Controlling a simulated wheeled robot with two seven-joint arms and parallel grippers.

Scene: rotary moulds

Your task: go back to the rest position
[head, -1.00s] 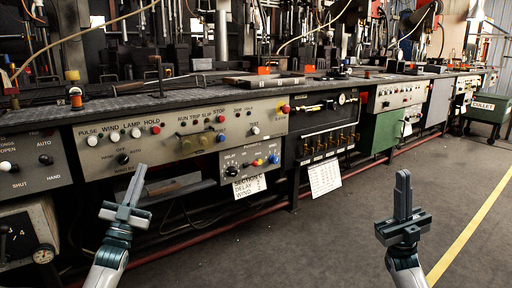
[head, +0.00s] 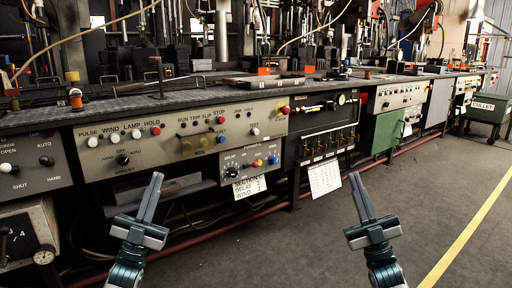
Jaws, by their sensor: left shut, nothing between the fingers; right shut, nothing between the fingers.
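My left gripper (head: 150,198) is at the lower left of the head view, its fingers together and pointing up, with nothing between them. My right gripper (head: 361,197) is right of the middle, also shut and empty, its fingers pointing up and leaning slightly left. Both grippers show in front of the machine bench and touch nothing that I can see. The right one shows against the grey floor (head: 300,250).
A long control bench (head: 190,140) with knobs and buttons runs from the left to the far right. A white paper sheet (head: 324,178) hangs from its front. A green cullet bin (head: 488,110) stands at the far right. Open floor lies at the lower right, with a yellow line (head: 470,235).

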